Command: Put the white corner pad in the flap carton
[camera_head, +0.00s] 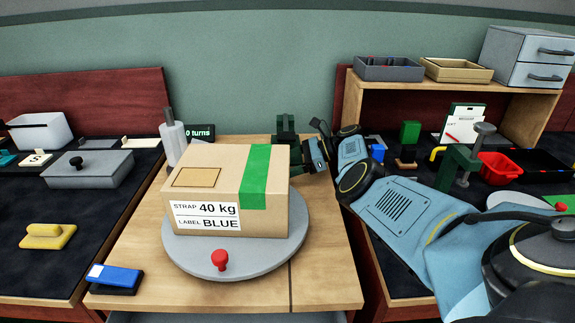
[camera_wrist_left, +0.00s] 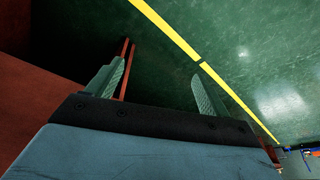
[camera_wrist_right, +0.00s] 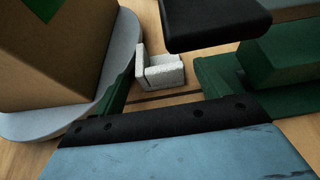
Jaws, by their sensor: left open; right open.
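The flap carton (camera_head: 225,190) is a brown box with a green strip and a label reading 40 kg and BLUE. It stands on a grey round turntable (camera_head: 185,264), with a tan rectangle on its top. The white corner pad (camera_wrist_right: 165,72) is a small rough L-shaped piece on the wooden top beside the turntable. I cannot make it out in the head view. My right gripper (camera_wrist_right: 160,92) is open, its green fingers on either side of the pad's near side, not closed on it. In the head view it (camera_head: 293,143) is partly behind the carton. My left gripper (camera_wrist_left: 155,85) is open and empty above the green floor.
A red knob (camera_head: 219,259) stands at the turntable's front. A blue-and-white block (camera_head: 115,277) lies at the front left. In the right wrist view a black object (camera_wrist_right: 215,22) and a green block (camera_wrist_right: 280,58) stand close to the right finger. Side benches hold trays and tools.

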